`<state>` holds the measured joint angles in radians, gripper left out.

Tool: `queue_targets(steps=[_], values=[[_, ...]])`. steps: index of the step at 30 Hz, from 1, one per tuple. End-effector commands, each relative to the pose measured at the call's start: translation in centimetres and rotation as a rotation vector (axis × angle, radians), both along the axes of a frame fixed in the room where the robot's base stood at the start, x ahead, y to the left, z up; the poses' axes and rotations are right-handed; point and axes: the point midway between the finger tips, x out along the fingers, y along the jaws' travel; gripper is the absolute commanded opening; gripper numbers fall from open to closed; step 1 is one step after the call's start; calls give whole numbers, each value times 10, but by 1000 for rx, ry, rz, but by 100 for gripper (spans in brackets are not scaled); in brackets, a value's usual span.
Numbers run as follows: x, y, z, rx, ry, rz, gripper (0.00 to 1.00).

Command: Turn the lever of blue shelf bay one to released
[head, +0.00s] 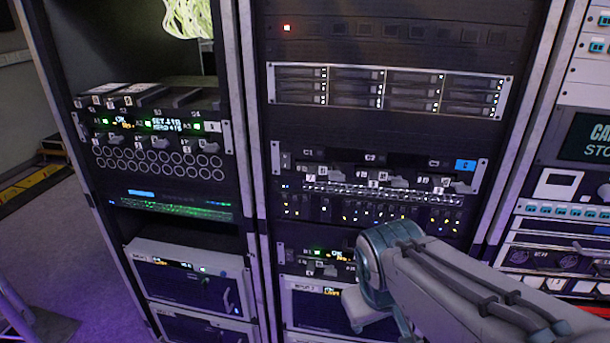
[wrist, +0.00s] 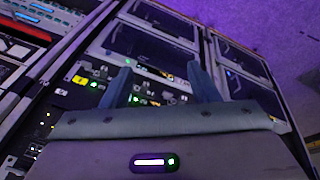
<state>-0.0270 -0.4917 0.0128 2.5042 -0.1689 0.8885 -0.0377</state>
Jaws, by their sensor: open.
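The shelf with the blue tag (head: 465,166) is in the middle of the right-hand rack in the head view. Its bays are marked C1, C2 and C3 from left to right. The lever of bay one (head: 318,173) is a small pale handle under C1; its exact setting is too small to tell. In the wrist view my gripper (wrist: 158,70) is open, with two blue-grey fingers apart and nothing between them. The fingers face a panel with green and yellow lights (wrist: 140,90). My gripper's fingers are not clear in the head view, where my arm is below and right of the shelf.
A similar shelf with a green display (head: 170,126) stands in the left rack. A rack post (head: 243,130) separates the two racks.

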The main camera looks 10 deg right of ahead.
Motion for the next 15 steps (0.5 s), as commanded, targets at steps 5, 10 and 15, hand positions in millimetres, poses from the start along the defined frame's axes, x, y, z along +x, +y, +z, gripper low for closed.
queue_targets(steps=[5, 10, 15], values=[[14, -25, -8, -352, 32, 371, 55], [42, -40, 5, -729, 76, 740, 55], [75, -35, 29, -1122, 133, 1078, 55]])
